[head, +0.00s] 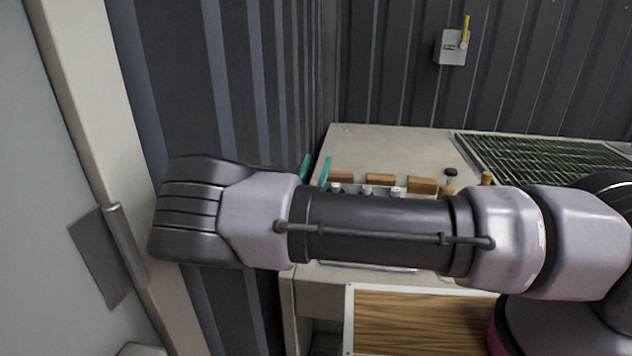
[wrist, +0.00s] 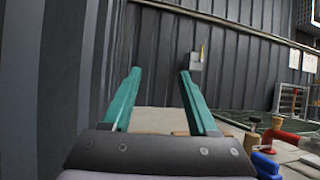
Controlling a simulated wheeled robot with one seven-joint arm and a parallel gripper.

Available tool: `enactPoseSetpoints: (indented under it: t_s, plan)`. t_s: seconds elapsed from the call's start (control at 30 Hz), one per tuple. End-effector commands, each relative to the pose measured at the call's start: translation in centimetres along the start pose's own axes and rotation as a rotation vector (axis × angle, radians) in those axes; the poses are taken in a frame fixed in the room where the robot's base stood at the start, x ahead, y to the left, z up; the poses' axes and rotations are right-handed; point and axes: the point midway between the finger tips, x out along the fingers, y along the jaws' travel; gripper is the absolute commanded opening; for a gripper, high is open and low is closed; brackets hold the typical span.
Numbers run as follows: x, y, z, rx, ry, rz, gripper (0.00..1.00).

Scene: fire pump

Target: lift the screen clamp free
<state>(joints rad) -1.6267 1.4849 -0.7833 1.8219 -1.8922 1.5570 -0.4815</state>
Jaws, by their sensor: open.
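My gripper (head: 315,167) shows only as two teal fingertips past my arm in the head view. In the wrist view my gripper (wrist: 160,74) is open, its two teal fingers apart with nothing between them. It is near the dark ribbed wall, over the left part of the pale worktop (head: 385,143). A dark green mesh screen (head: 545,160) lies at the right of the worktop. I cannot make out for certain which part is the screen clamp. A black-topped knob (head: 451,172) stands near the mesh's left edge. My arm hides much of the worktop's front.
Wooden blocks (head: 380,179) and small pale-topped pieces (head: 367,190) stand in a row behind my arm. A grey box with a yellow lever (head: 452,47) hangs on the back wall. Red (wrist: 280,137) and blue (wrist: 264,165) items stand at right in the wrist view.

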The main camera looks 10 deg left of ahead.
Motion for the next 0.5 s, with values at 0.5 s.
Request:
enactPoseSetpoints:
  t_s: [0.5]
  plan:
    - [1.5,0.0,2.7,0.000,0.000,0.001,0.59]
